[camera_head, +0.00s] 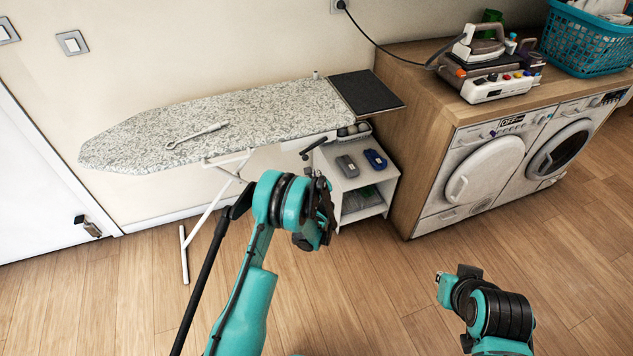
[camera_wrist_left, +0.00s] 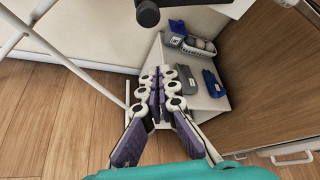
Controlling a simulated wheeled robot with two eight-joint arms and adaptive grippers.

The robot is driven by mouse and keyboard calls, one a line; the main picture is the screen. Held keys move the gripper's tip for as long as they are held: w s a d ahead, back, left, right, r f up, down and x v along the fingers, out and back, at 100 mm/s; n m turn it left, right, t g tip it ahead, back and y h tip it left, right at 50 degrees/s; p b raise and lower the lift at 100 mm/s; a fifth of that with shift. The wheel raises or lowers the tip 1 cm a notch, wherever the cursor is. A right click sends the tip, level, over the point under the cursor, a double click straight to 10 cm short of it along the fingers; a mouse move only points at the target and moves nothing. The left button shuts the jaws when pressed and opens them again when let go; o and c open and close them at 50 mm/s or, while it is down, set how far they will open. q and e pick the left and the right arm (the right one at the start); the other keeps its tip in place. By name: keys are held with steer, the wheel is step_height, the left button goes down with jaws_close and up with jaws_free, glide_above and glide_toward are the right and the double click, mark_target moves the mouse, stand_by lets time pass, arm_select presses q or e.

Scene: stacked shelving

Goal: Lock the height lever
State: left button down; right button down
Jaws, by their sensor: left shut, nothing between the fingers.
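The ironing board (camera_head: 240,120) stands along the wall with a speckled cover. A black lever handle (camera_head: 314,147) sticks out from under its right end. The handle seems to be the dark piece at the top edge of the left wrist view (camera_wrist_left: 147,13). My left gripper (camera_head: 322,215) is in front of and below the handle, apart from it. In the left wrist view its fingers (camera_wrist_left: 160,82) are shut together, with nothing between them. My right arm shows at the lower right, but its gripper cannot be made out.
A small white shelf unit (camera_head: 358,170) with dark and blue items stands just beyond my left gripper. A wooden counter (camera_head: 425,140) with washing machines is to the right. White board legs (camera_head: 210,212) stand at the left. Open floor lies between my arms.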

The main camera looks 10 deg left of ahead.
mark_target(303, 155)
arm_select(q)
steer(key=w+a+r+b, duration=0.2)
steer(key=a, duration=0.1)
steer(key=shift+w, duration=0.15)
steer(key=shift+r, duration=0.1)
stand_by(0.4)
steer(key=r+m, duration=0.1)
steer(key=r+m+g+y+p, duration=0.1)
steer(key=s+a+r+g, duration=0.1)
steer(key=r, duration=0.1)
steer(key=shift+a+m+y+p, duration=0.1)
steer(key=shift+m+y+p, duration=0.3)
steer(key=shift+a, duration=0.1)
